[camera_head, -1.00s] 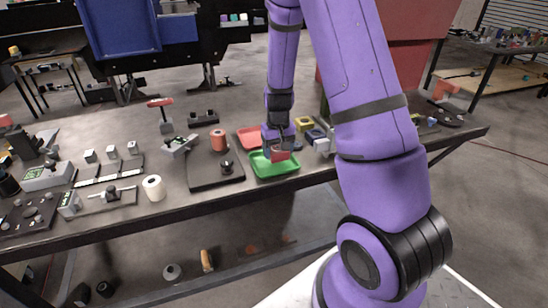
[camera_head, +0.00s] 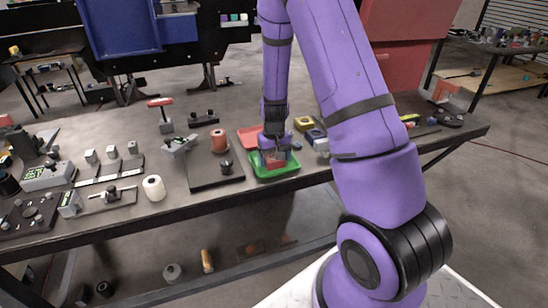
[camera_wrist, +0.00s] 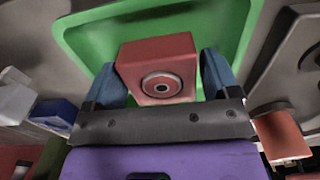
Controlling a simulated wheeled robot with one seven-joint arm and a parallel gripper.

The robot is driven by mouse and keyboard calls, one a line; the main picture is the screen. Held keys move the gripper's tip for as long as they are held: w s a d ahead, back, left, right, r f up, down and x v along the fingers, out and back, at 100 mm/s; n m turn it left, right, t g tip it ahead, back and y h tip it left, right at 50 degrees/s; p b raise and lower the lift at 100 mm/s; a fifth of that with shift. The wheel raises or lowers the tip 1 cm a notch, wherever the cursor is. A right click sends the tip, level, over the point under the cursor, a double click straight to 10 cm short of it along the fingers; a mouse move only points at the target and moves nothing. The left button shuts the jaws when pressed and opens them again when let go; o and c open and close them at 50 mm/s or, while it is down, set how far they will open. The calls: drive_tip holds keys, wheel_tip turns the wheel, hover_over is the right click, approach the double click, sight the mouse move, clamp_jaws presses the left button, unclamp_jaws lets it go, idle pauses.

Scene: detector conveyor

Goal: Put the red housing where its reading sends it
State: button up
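The red housing (camera_wrist: 158,70), a block with a round grey-and-black port on its face, is in the green tray (camera_wrist: 90,38) in the wrist view. In the head view the housing (camera_head: 275,160) sits low inside the green tray (camera_head: 262,176), partly hidden by my gripper. My gripper (camera_wrist: 160,78) has its blue fingers on either side of the housing, and they look spread slightly clear of its sides. In the head view my gripper (camera_head: 275,156) is low over the tray. The housing's underside is hidden.
A red tray (camera_head: 248,134) lies just behind the green one. A dark plate with an orange-red cylinder (camera_head: 218,140) and a black knob (camera_head: 226,167) is to the left. The table's front edge is near.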

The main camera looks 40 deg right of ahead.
drive_tip(key=shift+o, duration=0.7)
wheel_tip(320, 180, up, 12)
drive_tip(key=s+a+r+n+t, duration=0.1)
drive_tip(key=s+a+r, duration=0.35)
drive_tip(key=r, duration=0.35)
drive_tip(key=s+a+r+n+t, duration=0.1)
drive_tip(key=s+a+r+t, duration=0.15)
drive_tip(key=s+r, duration=0.45)
drive_tip(key=s+a+r+t, duration=0.1)
drive_tip(key=s+a+r, duration=0.2)
drive_tip(key=s, duration=0.4)
drive_tip(key=s+a+r+n, duration=0.1)
drive_tip(key=s+a+r, duration=0.2)
drive_tip(key=s+r, duration=0.3)
drive_tip(key=shift+s+t, duration=0.35)
drive_tip(key=shift+s, duration=0.45)
